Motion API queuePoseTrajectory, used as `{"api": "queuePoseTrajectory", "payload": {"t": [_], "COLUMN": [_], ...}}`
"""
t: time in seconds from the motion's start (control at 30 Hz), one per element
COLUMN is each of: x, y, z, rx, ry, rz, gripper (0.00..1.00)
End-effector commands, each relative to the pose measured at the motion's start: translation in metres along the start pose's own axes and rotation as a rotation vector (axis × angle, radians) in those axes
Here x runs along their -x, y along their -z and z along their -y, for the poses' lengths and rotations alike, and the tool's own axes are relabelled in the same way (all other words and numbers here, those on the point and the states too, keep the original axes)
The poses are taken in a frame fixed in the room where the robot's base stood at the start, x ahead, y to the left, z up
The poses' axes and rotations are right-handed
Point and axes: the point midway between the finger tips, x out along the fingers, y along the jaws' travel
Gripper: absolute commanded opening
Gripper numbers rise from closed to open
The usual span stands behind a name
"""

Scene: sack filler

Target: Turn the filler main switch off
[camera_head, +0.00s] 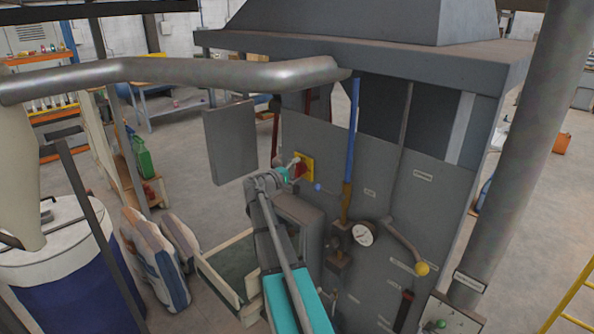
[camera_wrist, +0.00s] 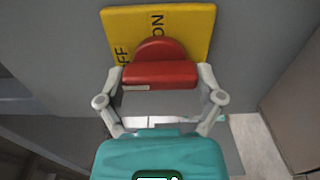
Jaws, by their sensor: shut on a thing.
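The filler main switch is a red rotary handle (camera_wrist: 160,75) on a yellow plate (camera_wrist: 190,22) marked OFF and ON, in the wrist view. Part of the yellow plate (camera_head: 308,166) also shows on the grey machine panel in the head view. My gripper (camera_wrist: 160,82) is shut on the red handle, one finger at each end of its bar. The handle bar lies about level across the wrist picture, and the plate looks slightly turned against it. In the head view my gripper (camera_head: 293,165) reaches the switch, and my wrist partly covers it.
A grey box (camera_head: 231,142) stands left of the switch. A blue pipe (camera_head: 351,150), a pressure gauge (camera_head: 363,234) and a yellow-knobbed lever (camera_head: 422,268) are to the right. Filled sacks (camera_head: 155,260) stand on the floor at the left.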

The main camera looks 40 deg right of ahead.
Motion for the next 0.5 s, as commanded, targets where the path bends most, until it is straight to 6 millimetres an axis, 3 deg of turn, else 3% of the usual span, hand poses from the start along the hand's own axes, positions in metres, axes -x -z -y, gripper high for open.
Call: {"api": "queuePoseTrajectory", "payload": {"t": [0.07, 0.1, 0.17, 0.5], "x": [0.0001, 0.0001, 0.0001, 0.0001], "y": [0.0004, 0.0003, 0.0003, 0.0000], "z": [0.0000, 0.0000, 0.0000, 0.0000], "rx": [0.003, 0.003, 0.002, 0.000], "ry": [0.000, 0.000, 0.000, 0.000], "rz": [-0.001, -0.001, -0.001, 0.000], "gripper": [0.38, 0.89, 1.00, 1.00]}}
